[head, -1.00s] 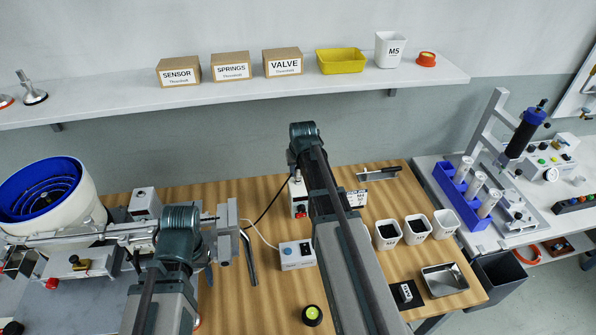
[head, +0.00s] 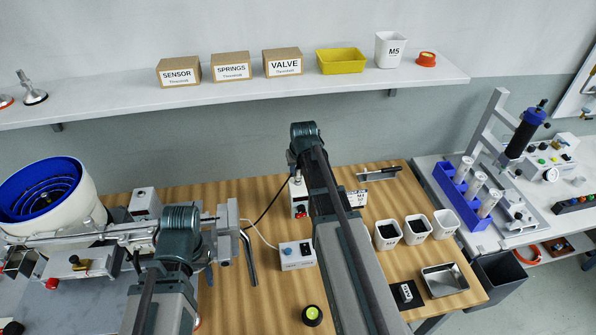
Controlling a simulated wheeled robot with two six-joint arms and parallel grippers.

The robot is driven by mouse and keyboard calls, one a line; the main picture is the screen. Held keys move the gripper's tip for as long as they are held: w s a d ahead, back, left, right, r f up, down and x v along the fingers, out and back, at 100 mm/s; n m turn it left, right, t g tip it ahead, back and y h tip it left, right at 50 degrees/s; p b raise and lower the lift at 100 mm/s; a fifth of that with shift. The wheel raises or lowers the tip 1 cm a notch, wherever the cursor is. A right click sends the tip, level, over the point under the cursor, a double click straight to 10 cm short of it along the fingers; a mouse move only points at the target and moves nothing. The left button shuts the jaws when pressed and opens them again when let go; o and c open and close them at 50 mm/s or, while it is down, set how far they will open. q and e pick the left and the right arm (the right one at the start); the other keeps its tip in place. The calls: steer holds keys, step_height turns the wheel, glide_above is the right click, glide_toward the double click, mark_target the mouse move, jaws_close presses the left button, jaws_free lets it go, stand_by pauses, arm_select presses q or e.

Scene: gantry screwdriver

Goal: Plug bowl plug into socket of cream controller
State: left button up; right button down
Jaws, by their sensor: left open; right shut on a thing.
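The cream controller (head: 297,254), a small box with a blue knob and dark openings on top, sits on the wooden table just left of my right forearm. A white cable runs to it from the left. A black cable (head: 262,212) rises from near the rail's end toward my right arm's upper part and disappears behind it. I cannot make out the bowl plug. The bowl feeder (head: 85,215), white outside with a blue inside, stands at the left. My arm links hide both grippers, so no fingers show.
Several white bins (head: 388,234) and a metal tray (head: 444,279) are to the right. A green-topped round thing (head: 312,315) lies at the front. Table between feeder and controller is partly clear.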

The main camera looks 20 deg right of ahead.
mark_target(299, 173)
steer(key=shift+f+b, duration=0.7)
stand_by(1.0)
steer(key=c, duration=0.5)
jaws_free()
steer(key=shift+p+v, duration=2.6)
steer(key=shift+v, duration=0.15)
steer(key=shift+s+f, duration=0.1)
steer(key=shift+s, duration=0.05)
